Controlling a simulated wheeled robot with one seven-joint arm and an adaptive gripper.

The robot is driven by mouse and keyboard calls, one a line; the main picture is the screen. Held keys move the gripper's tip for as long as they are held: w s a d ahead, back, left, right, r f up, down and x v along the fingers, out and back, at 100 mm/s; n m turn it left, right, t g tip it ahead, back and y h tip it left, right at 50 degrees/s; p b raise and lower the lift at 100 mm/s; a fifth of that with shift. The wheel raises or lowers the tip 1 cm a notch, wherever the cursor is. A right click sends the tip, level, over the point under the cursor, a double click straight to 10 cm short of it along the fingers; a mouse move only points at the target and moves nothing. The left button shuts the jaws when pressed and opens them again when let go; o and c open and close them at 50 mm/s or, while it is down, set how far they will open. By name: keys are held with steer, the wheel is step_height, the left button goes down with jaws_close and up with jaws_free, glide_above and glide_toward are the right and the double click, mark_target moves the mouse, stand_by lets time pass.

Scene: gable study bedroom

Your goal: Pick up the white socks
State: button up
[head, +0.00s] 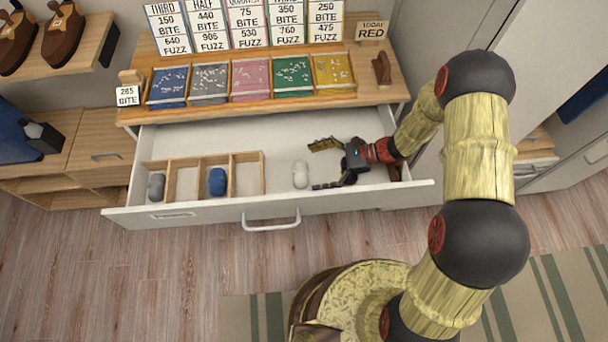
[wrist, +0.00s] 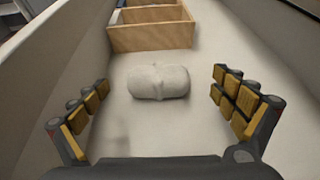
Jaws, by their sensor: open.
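The white socks (head: 300,174) lie as a small rolled bundle on the floor of the open drawer (head: 345,205), right of a wooden divider. In the wrist view the white socks (wrist: 158,82) lie ahead of my gripper, centred between the lines of its fingers. My gripper (head: 322,166) is open and inside the drawer, just right of the socks. In the wrist view my gripper (wrist: 164,100) has its two fingers spread wide with nothing between the pads. I cannot tell its exact height above the drawer floor.
The wooden divider (head: 205,159) holds a grey bundle (head: 156,186) and a blue bundle (head: 217,182); two other compartments look empty. The cabinet top (head: 130,116) with coloured trays and price cards overhangs behind the drawer. The drawer's front wall and handle (head: 271,226) stand nearest me.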

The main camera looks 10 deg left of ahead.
mark_target(302, 171)
steer(key=b+x, duration=0.2)
steer(key=x, duration=0.3)
steer(key=shift+s+f, duration=0.2)
steer(key=shift+a+b, duration=0.3)
steer(key=shift+a, duration=0.15)
steer(key=shift+c, duration=1.2)
steer(key=c, duration=1)
